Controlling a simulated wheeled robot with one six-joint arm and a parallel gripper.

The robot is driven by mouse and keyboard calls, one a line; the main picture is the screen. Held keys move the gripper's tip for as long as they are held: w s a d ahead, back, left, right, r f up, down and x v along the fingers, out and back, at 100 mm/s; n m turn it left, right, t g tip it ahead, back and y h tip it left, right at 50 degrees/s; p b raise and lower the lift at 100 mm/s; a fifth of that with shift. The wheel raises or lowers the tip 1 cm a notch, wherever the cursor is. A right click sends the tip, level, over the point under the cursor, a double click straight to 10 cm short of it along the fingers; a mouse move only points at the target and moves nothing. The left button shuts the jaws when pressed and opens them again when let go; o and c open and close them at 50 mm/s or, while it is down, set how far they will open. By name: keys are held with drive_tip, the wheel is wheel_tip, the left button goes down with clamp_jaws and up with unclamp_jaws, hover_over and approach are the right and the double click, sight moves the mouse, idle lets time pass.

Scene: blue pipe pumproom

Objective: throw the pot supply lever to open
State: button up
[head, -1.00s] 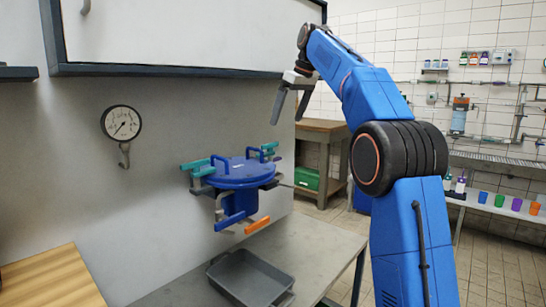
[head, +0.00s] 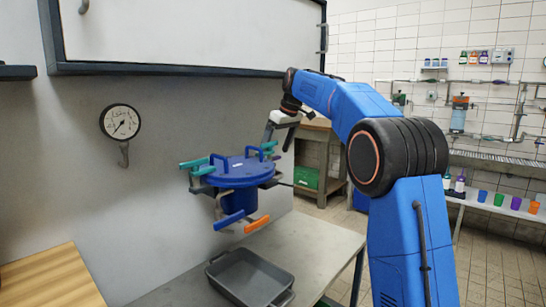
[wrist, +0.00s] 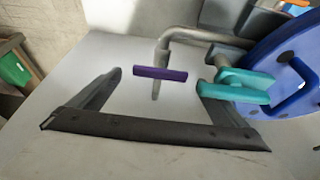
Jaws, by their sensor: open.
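A blue lidded pot (head: 237,172) is mounted at the grey wall, with teal handles (head: 195,165) at its sides. Below it are a blue lever (head: 229,220) and an orange lever (head: 257,224). In the wrist view a purple-handled lever (wrist: 160,73) sits on a bent grey pipe (wrist: 200,36), beside a teal handle (wrist: 240,90) and the blue lid (wrist: 295,60). No label shows which lever is the pot supply. My gripper (head: 279,142) is open and empty above the pot's far right side. In the wrist view the purple handle appears between its fingertips, apart from them.
A grey tray (head: 250,278) rests on the bench below the pot. A gauge (head: 121,122) hangs on the wall at left. A cabinet (head: 190,35) overhangs above. A wooden stand with a green box (head: 307,178) is behind. Open floor lies at right.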

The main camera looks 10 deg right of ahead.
sight(272, 158)
drive_tip(key=shift+x, duration=1.65)
drive_tip(key=shift+s, duration=0.1)
drive_tip(key=c, duration=1)
drive_tip(key=shift+c, duration=0.2)
